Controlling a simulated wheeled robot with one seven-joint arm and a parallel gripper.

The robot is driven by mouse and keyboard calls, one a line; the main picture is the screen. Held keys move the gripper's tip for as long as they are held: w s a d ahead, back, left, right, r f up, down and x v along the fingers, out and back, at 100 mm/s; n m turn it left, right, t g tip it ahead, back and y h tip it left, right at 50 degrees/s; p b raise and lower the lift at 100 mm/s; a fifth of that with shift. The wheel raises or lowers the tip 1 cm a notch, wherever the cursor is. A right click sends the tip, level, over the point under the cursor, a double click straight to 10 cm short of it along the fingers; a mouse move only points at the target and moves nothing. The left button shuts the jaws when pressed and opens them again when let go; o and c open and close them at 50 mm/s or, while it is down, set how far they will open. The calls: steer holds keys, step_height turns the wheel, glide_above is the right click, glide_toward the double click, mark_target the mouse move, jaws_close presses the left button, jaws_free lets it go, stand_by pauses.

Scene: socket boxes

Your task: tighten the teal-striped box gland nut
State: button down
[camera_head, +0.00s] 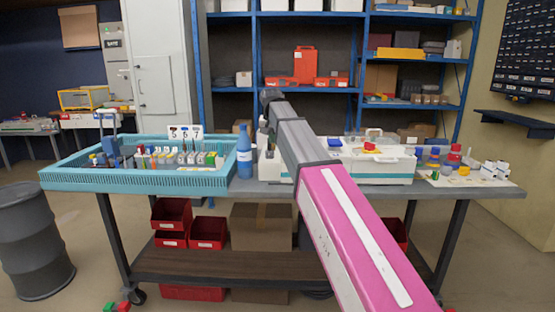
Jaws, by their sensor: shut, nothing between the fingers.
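My arm reaches from the lower right up over the workbench (455,192). My gripper (264,143) is small and partly hidden at its far end, pointing down above the middle of the bench, with nothing visible in it. To the right of the arm stands a wide white box (395,168) with a teal band low on its front and a red-and-yellow item on top. Part of another white box (277,168) shows left of the arm, below my gripper. I cannot make out a gland nut on either; the arm hides part of this area.
A light-blue crate (130,180) with many small items fills the bench's left side. A blue bottle (244,152) stands between it and my gripper. Several small coloured containers (455,158) stand at the right end. Blue shelving (285,90) rises behind; a dark barrel (35,240) stands left.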

glide_above(273, 160)
steer(key=f, duration=0.4)
steer(key=shift+s+a+f, duration=0.1)
steer(key=shift+s+f, duration=0.15)
steer(key=shift+f, duration=0.1)
steer(key=shift+s+f, duration=0.1)
steer(key=shift+f, duration=0.3)
